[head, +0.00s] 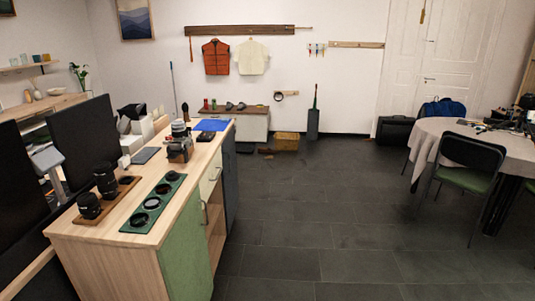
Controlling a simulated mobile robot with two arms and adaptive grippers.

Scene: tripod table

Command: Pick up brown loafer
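A small brown shape (266,152) lies on the floor at the far wall, just in front of a tan box. It may be the brown loafer, but it is too small to be sure. Several small dark items that look like shoes (235,106) sit on top of a low white cabinet by the same wall. Neither of my grippers shows in the head view.
A wooden counter (105,236) with lenses, a camera and a green tray (153,203) fills the left foreground. The tan box (286,141) stands at the far wall. A round table (440,140) and a chair (470,160) stand right. The middle floor is clear.

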